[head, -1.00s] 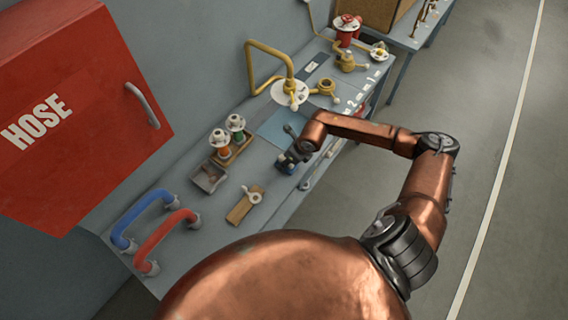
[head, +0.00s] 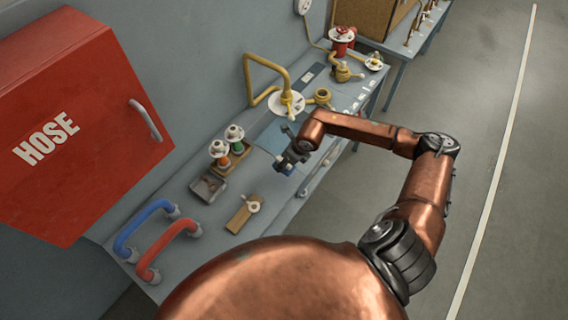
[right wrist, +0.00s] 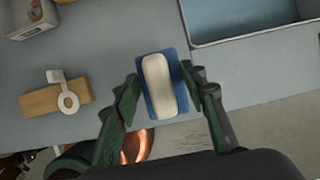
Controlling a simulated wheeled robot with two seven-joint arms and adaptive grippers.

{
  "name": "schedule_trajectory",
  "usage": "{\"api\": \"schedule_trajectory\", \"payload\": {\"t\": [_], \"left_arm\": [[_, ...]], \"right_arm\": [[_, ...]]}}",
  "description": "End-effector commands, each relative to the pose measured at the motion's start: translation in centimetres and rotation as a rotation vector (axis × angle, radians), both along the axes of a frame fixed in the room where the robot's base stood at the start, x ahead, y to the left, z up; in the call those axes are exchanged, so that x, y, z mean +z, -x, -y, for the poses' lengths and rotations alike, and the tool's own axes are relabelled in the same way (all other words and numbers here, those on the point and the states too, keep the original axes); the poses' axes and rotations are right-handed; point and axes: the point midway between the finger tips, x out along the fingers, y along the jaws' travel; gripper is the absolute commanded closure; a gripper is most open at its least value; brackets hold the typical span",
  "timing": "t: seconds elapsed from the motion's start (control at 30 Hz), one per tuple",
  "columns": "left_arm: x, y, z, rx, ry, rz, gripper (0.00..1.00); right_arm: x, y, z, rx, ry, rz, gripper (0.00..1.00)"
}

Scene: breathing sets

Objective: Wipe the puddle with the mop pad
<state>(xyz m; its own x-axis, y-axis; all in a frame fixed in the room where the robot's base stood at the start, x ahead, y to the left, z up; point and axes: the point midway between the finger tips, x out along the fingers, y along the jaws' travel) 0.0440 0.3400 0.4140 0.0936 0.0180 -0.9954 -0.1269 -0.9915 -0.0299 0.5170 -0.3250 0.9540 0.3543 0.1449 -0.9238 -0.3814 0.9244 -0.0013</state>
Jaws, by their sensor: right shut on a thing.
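The mop pad (right wrist: 160,85) is a blue pad with a white bar-shaped handle on top. I cannot make out a distinct puddle. My left gripper is not in view.
A wooden block with a white fitting (head: 243,213), a small grey bin (head: 208,187) and blue (head: 145,222) and red (head: 165,243) handles are on the near bench (head: 205,215). Yellow pipework (head: 262,75) stands behind the tray. The red hose cabinet (head: 90,120) juts out left.

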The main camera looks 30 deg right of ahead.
Motion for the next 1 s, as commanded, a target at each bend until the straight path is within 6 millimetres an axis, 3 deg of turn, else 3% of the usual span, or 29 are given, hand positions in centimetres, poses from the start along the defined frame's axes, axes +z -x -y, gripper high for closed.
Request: {"api": "schedule_trajectory", "payload": {"t": [0.27, 0.63, 1.0], "left_arm": [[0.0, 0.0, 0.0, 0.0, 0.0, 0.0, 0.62], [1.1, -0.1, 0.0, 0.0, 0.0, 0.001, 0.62], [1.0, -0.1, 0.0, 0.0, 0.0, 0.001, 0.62]], "right_arm": [[0.1, 0.0, 0.0, 0.0, 0.0, 0.0, 0.8], [2.9, 0.0, 0.0, 0.001, 0.0, 0.001, 0.8], [2.9, 0.0, 0.0, 0.0, 0.0, 0.0, 0.8]]}}
